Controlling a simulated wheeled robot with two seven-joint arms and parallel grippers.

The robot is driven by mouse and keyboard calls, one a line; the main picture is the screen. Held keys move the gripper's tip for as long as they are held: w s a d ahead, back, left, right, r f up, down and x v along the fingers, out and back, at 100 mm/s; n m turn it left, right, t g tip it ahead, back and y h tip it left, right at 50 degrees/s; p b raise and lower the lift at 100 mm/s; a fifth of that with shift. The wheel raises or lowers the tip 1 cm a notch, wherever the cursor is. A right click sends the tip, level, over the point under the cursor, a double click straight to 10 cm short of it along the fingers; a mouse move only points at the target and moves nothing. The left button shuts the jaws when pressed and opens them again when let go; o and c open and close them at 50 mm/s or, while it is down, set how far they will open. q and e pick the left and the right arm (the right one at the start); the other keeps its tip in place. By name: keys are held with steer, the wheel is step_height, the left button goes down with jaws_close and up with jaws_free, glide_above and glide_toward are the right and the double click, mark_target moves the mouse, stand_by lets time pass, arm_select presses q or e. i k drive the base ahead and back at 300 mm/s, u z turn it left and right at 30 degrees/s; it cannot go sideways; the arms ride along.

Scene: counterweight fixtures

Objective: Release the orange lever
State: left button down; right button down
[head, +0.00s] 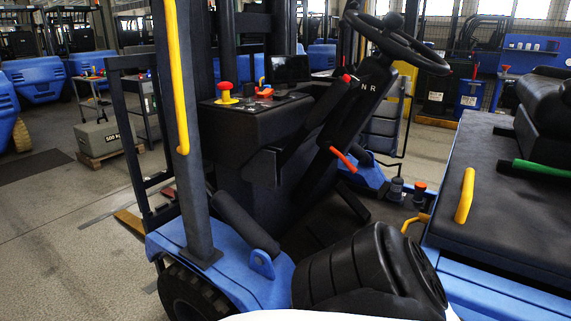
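An orange-red lever (343,158) sticks out low on the black steering column of a blue forklift, slanting down to the right. On the dash console to its upper left is a small orange-red control (265,92) with a yellow upright part. Which of these is the task's orange lever I cannot tell for certain. Neither of my grippers is in the head view, and nothing is seen touching either control.
The steering wheel (397,42) overhangs the column. A red mushroom button (226,90) sits on the console. A yellow grab bar (177,75) runs up the left post. A black ridged form (368,272) fills the lower middle. A yellow handle (465,195) stands at right.

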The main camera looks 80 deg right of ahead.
mark_target(328, 145)
steer(key=i, duration=0.65)
steer(key=z, duration=4.3)
steer(key=i, duration=0.5)
steer(key=u, duration=0.05)
